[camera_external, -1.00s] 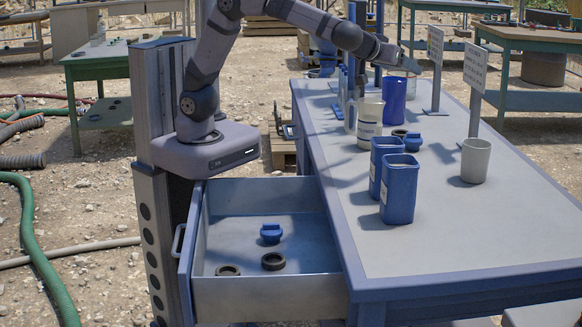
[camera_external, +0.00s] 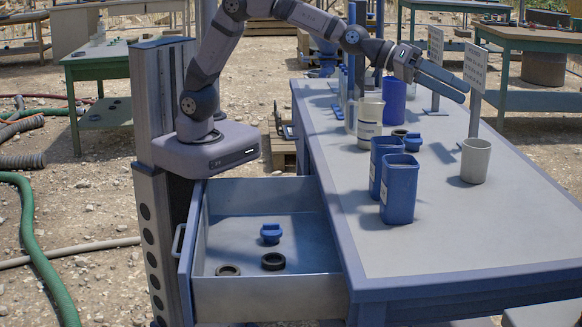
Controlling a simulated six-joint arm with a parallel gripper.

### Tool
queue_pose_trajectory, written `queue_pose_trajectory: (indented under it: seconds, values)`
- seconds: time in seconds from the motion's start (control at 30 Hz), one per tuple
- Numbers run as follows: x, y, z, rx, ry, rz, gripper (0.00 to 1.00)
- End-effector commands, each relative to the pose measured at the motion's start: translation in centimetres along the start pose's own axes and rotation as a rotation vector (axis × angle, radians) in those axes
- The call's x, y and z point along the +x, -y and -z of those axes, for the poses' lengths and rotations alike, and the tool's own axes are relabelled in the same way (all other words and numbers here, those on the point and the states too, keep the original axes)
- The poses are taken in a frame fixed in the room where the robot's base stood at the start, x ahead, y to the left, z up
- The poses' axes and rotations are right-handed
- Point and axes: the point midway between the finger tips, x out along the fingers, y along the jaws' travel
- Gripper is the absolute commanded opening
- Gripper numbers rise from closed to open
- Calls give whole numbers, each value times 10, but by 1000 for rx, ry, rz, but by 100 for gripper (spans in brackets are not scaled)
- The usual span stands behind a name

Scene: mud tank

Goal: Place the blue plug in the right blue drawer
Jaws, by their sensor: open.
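One blue plug (camera_external: 271,234) lies inside the open drawer (camera_external: 268,298) at the near end of the bench. Another blue plug (camera_external: 413,140) lies on the bench top, right of a small dark ring (camera_external: 399,133). My gripper (camera_external: 464,91) is open and empty, above the far right part of the bench, to the right of and higher than the plug on the bench. Its fingers point right and slightly down. It touches nothing that I can see.
Two dark rings (camera_external: 273,261) lie in the drawer. Two blue containers (camera_external: 398,190), white cups (camera_external: 475,160), a taller blue cup (camera_external: 394,100) and signs on posts (camera_external: 475,70) stand on the bench (camera_external: 470,240). The near bench top is clear.

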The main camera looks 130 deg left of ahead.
Motion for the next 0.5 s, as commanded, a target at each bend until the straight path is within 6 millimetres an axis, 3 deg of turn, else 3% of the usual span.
queue_pose_trajectory:
  seconds: [0.13,0.27,0.4,0.5]
  values:
    - [-4,9,52,1,-197,23,68]
    - [-15,36,92,4,-356,124,68]
    - [-36,81,120,7,-479,309,68]
    - [-56,120,128,10,-523,480,68]
